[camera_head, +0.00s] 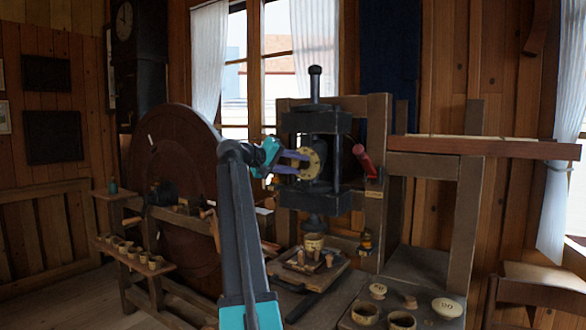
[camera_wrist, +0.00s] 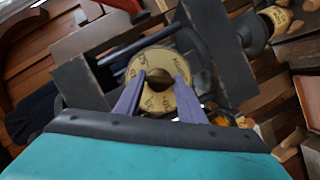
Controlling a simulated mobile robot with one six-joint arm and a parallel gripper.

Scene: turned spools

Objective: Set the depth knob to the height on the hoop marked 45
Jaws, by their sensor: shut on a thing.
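The depth knob is a round brass-coloured dial (camera_head: 314,162) with dark marks, on the front of a dark metal press (camera_head: 330,122). In the wrist view the dial (camera_wrist: 137,68) fills the middle, with figures around its face that I cannot read surely. My gripper (camera_head: 291,161) reaches it from the left in the head view. Its two purple fingers (camera_wrist: 158,88) lie on either side of the dial's dark centre and are shut on the knob. Pale oval pieces with figures (camera_head: 447,308) (camera_head: 378,289) lie on the bench at lower right; I cannot tell a hoop marked 45.
A red-handled lever (camera_head: 363,158) stands right of the press. Below it are a turned cup (camera_head: 314,242) and a wooden tray (camera_head: 341,270) with small spools. A large wooden wheel (camera_head: 150,190) and a shelf of cups (camera_head: 133,258) are at left.

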